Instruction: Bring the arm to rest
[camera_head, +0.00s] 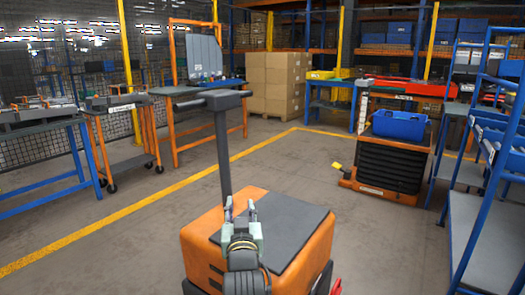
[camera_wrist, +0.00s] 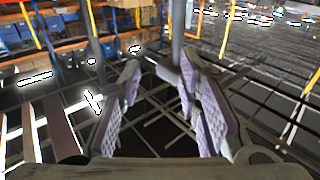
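My gripper (camera_head: 240,208) shows in the head view at the lower middle, in front of a flat grey panel on an orange body. Its two fingers point up and away from the camera. In the wrist view my gripper (camera_wrist: 160,65) has its two purple-padded fingers apart, with nothing between them. It touches nothing that I can see. A dark upright post stands beyond the fingertips in the wrist view. Most of the arm behind the gripper is hidden or outside the head view.
A blue crate (camera_head: 399,125) sits on an orange-and-black lift cart (camera_head: 388,165) at right. Blue-framed shelving (camera_head: 480,225) stands close at the right edge. Benches stand at left (camera_head: 125,103) and behind. Grey floor with a yellow line (camera_head: 130,208) is clear around the orange body.

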